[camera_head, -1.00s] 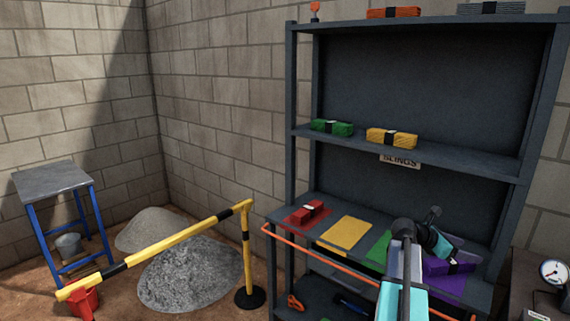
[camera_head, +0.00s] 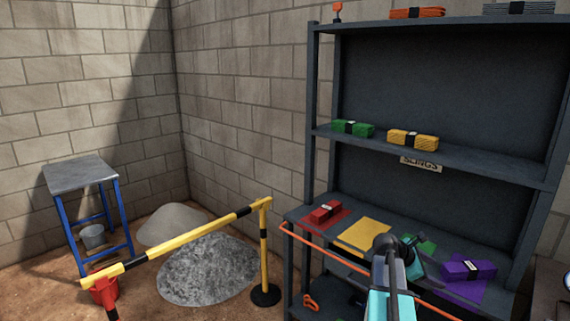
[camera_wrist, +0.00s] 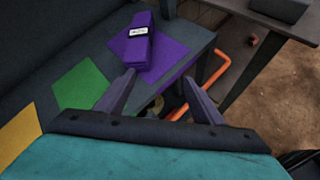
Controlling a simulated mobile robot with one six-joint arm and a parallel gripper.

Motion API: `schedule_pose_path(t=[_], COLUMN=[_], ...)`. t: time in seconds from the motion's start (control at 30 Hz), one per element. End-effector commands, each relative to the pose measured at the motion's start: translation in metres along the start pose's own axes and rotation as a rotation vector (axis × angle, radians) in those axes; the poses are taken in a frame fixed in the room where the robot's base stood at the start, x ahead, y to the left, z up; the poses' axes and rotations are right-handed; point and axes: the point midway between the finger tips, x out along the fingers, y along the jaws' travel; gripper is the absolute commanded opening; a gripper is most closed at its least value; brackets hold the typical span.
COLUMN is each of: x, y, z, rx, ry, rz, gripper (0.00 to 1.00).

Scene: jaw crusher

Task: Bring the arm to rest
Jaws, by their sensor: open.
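My gripper (camera_wrist: 165,90) is open and empty in the wrist view, its two fingers apart over the front edge of the shelf. A purple sling bundle (camera_wrist: 139,42) lies on the purple patch (camera_wrist: 172,57) beyond the fingers, apart from them. In the head view my arm reaches in from the bottom, in front of the lower shelf, and the fingertips are hard to make out. There the purple bundle (camera_head: 468,269) lies to the right of my arm.
A red bundle (camera_head: 326,211) lies on its red patch, beside bare yellow (camera_head: 363,235) and green (camera_wrist: 82,85) patches. Green (camera_head: 352,128) and yellow (camera_head: 412,140) bundles sit on the shelf above. An orange rail (camera_head: 330,250) runs along the front. A yellow-black barrier (camera_head: 190,237) stands left.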

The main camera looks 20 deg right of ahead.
Motion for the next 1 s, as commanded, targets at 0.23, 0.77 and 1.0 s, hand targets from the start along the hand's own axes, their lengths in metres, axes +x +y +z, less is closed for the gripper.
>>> schedule_pose_path(t=[0.23, 0.77, 1.0], x=[-0.051, -0.181, -0.247], y=[-0.007, -0.081, -0.141], z=[-0.118, -0.336, -0.415], rx=[0.186, 0.548, 0.687], ry=[0.19, 0.54, 0.638], rz=[0.005, -0.202, -0.382], gripper=[0.62, 0.62, 0.62])
